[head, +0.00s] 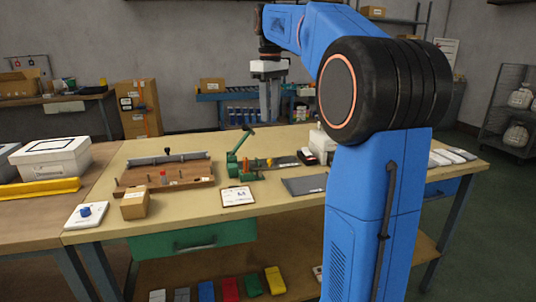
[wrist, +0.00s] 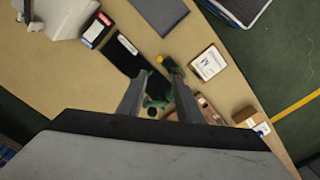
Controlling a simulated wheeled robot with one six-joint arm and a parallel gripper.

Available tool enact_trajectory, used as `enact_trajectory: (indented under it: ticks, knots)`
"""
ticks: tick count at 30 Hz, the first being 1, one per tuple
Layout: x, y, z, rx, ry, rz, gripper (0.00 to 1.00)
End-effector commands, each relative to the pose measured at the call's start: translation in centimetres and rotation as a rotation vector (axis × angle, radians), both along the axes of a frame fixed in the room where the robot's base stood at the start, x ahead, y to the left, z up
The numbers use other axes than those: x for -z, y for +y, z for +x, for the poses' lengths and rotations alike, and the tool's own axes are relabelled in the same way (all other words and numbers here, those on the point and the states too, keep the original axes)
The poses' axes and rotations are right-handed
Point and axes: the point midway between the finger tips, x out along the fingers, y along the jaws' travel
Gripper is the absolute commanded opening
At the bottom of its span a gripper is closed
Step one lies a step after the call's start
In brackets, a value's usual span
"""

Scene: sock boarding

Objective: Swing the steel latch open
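I cannot single out the steel latch for certain. A grey metal bar (head: 168,158) with a small dark knob lies along the back of a wooden board (head: 190,183) on the left of the workbench. A green hand press (head: 238,158) with a raised lever stands right of the board. My gripper (head: 270,105) hangs high above the back of the bench, apart from everything. In the wrist view my gripper (wrist: 158,105) has its two fingers spread, with nothing held. The green press shows beyond and between the fingers, and the wooden board is mostly hidden there.
A clipboard (head: 237,196), a cardboard box (head: 134,204) and a white pad with a blue knob (head: 86,214) lie near the front edge. A grey mat (head: 305,185) lies right of the clipboard. A white lidded box (head: 52,158) stands on the left table.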

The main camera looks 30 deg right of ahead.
Motion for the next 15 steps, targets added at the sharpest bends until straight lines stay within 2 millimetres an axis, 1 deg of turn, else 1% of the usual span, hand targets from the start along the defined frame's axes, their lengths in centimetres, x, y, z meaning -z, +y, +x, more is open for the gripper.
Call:
enact_trajectory:
  ticks: [1,3,15]
  knots:
    - [0.9,0.0,-0.1,0.000,0.004,0.001,0.32]
    - [2.2,0.0,-0.1,0.000,0.003,0.001,0.32]
    - [9.3,0.1,-0.1,0.000,0.002,0.000,0.32]
